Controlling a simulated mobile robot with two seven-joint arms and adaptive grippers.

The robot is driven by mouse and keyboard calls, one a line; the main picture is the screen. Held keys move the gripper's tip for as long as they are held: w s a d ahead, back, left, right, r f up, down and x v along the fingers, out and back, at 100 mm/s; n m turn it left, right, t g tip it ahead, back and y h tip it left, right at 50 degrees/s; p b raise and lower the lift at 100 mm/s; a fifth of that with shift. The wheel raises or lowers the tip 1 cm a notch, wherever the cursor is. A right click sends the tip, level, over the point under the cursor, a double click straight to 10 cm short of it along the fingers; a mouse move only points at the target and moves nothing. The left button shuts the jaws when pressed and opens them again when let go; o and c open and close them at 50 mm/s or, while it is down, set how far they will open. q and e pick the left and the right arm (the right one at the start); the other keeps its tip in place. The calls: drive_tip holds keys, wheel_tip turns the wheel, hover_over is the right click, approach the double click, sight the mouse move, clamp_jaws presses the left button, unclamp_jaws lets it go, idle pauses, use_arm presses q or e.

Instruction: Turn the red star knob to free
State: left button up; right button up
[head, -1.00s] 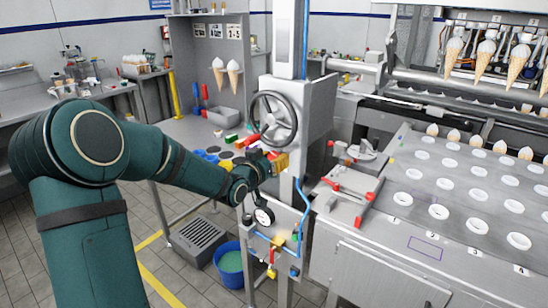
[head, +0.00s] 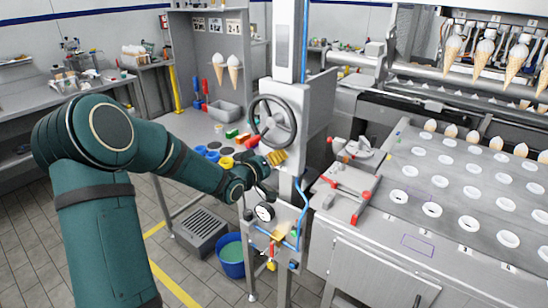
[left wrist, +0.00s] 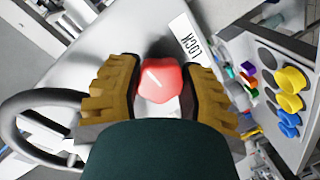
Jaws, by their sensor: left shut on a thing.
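The red star knob (left wrist: 160,84) sits between the two ochre, ridged fingers of my left gripper (left wrist: 160,88) in the left wrist view. The gripper is shut on it. A pale line marks the knob's face. A white label reading LOCK (left wrist: 188,40) is on the grey surface just beyond the knob. In the head view my left gripper (head: 277,158) is at the grey machine column (head: 300,110), below the handwheel (head: 272,122). There the knob is hidden by the gripper. My right gripper is not in view.
The black handwheel rim is close to the gripper, and it shows at left in the left wrist view (left wrist: 22,110). A pressure gauge (head: 264,211) and blue hose (head: 301,215) are below. A red-handled clamp (head: 345,190) stands to the right.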

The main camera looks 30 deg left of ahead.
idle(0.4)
use_arm(q)
drive_tip(key=o, duration=1.2)
drive_tip(key=s+r, duration=0.1)
drive_tip(key=s, duration=1.1)
drive_tip(key=shift+a+r, duration=0.25)
drive_tip(key=shift+a, duration=0.2)
drive_tip(key=d+f+m+g+h, duration=0.1)
drive_tip(key=d+f+g, duration=0.2)
drive_tip(key=d+f, duration=0.55)
drive_tip(key=d+f+m+g+h, duration=0.1)
drive_tip(key=d+f+g, duration=0.2)
drive_tip(key=d+f, duration=0.55)
drive_tip(key=s+d+f+m+g, duration=0.2)
drive_tip(key=s+d+f+g, duration=0.2)
drive_tip(key=s+f, duration=0.3)
drive_tip(key=s+d+f+m+g, duration=0.2)
drive_tip(key=s+d+f+g, duration=0.3)
drive_tip(key=s+d+f, duration=0.2)
drive_tip(key=shift+s+d+f, duration=0.3)
drive_tip(key=shift+s+f, duration=0.2)
drive_tip(key=shift+f, duration=0.35)
